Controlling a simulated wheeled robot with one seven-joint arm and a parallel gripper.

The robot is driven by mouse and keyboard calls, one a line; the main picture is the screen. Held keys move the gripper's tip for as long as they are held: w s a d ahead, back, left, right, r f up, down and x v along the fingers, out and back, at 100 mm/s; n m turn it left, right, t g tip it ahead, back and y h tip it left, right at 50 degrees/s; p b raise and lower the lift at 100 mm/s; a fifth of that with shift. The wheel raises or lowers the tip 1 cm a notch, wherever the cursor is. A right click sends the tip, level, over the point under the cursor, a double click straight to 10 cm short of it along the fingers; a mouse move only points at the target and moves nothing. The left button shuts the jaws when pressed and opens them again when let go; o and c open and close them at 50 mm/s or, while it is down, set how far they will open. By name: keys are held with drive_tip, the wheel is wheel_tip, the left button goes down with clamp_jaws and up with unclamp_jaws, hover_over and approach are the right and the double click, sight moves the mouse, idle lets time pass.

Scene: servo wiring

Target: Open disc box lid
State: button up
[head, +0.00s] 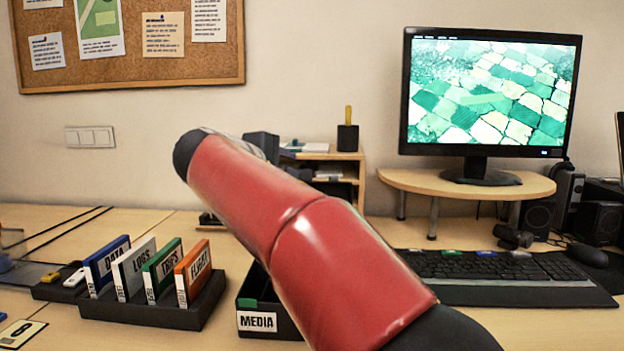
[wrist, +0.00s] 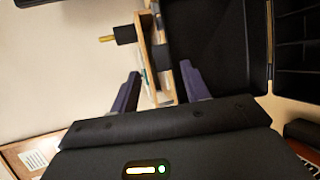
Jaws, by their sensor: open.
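The black disc box (head: 264,322) with a white MEDIA label stands on the desk left of centre in the head view. My red arm crosses in front of its right and back parts, and the lid is hidden there. In the turned wrist view, a hollow black panel (wrist: 232,45) at upper right looks like the lid standing raised, beside the slotted inside of the box (wrist: 296,55). My gripper (wrist: 160,70) is open and empty, its fingers apart and to the left of the panel. I see no clear contact with it. The gripper is hidden in the head view.
A black rack (head: 190,315) with several labelled disc cases stands left of the box. A small wooden shelf (head: 346,180) with a pen cup (head: 348,137) is behind. A keyboard (head: 500,268) and monitor (head: 490,95) are at right. Bare desk shows behind the rack.

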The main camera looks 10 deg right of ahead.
sight(302, 178)
drive_tip(key=shift+t, duration=0.3)
drive_tip(key=x, duration=0.5)
drive_tip(key=p+x, duration=0.1)
drive_tip(key=x, duration=0.2)
drive_tip(key=shift+w+a+f, duration=0.15)
drive_tip(key=shift+f, duration=0.15)
drive_tip(key=shift+c, duration=0.5)
clamp_jaws()
